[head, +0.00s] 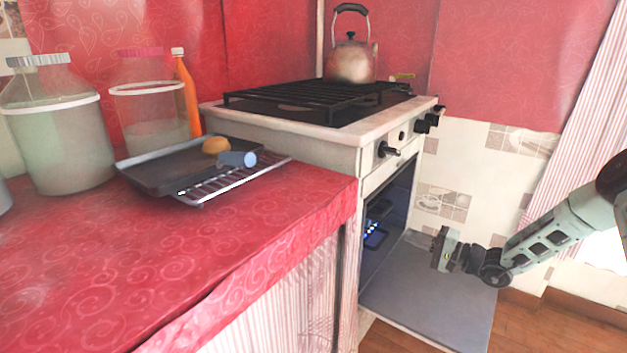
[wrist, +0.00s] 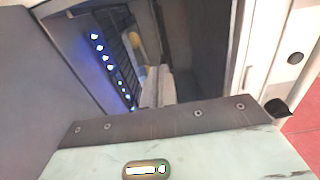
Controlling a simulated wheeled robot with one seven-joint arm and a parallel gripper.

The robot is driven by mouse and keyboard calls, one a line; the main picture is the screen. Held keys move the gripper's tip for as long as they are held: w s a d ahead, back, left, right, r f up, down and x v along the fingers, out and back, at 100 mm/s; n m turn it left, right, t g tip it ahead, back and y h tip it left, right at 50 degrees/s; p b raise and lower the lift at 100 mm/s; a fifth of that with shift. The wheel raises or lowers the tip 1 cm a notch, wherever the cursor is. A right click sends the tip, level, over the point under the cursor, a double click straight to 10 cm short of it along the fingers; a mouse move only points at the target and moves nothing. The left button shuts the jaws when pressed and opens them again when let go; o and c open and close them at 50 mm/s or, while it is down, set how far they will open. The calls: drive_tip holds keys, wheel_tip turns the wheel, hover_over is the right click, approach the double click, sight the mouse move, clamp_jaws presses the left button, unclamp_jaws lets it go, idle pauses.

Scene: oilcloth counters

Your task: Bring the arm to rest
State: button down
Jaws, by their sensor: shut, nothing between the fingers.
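My arm comes in from the right edge in the head view. My gripper (head: 442,248) is shut and empty, in the air in front of the oven (head: 385,225) and over its lowered door (head: 425,290). I cannot tell its exact height above the door. In the wrist view the gripper's pale body fills the bottom, and the open oven cavity (wrist: 190,50) lies beyond it, with a row of blue lights, a dark rack and a pale shape that I cannot make out.
The red counter (head: 230,240) at left holds a dark tray (head: 160,178) with a round tan item and a blue cylinder, a wire rack (head: 235,182), jars (head: 60,140) and an orange bottle (head: 188,95). A kettle (head: 350,62) stands on the stove. A striped curtain (head: 585,130) hangs at right.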

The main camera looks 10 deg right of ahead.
drive_tip(key=s+a+r+n+g+h, duration=0.1)
drive_tip(key=s+a+r+n+g, duration=0.15)
drive_tip(key=s+a+g, duration=0.4)
drive_tip(key=s+a+r+n+g+h, duration=0.1)
drive_tip(key=s+a+n+g, duration=0.3)
drive_tip(key=s+a+g, duration=0.3)
drive_tip(key=s+d+r+n+t+h, duration=0.3)
drive_tip(key=s+d+r+h, duration=0.1)
drive_tip(key=s+r+h, duration=0.7)
drive_tip(key=s+a+r+n+g+y, duration=0.25)
drive_tip(key=s+a+n, duration=0.55)
drive_tip(key=s+a, duration=0.8)
wheel_tip(320, 180, up, 32)
drive_tip(key=w+a+p, duration=0.1)
drive_tip(key=a+p, duration=0.1)
drive_tip(key=p, duration=3)
drive_tip(key=shift+w+f+h, duration=0.15)
drive_tip(key=shift+w+h, duration=0.1)
drive_tip(key=shift+h, duration=0.2)
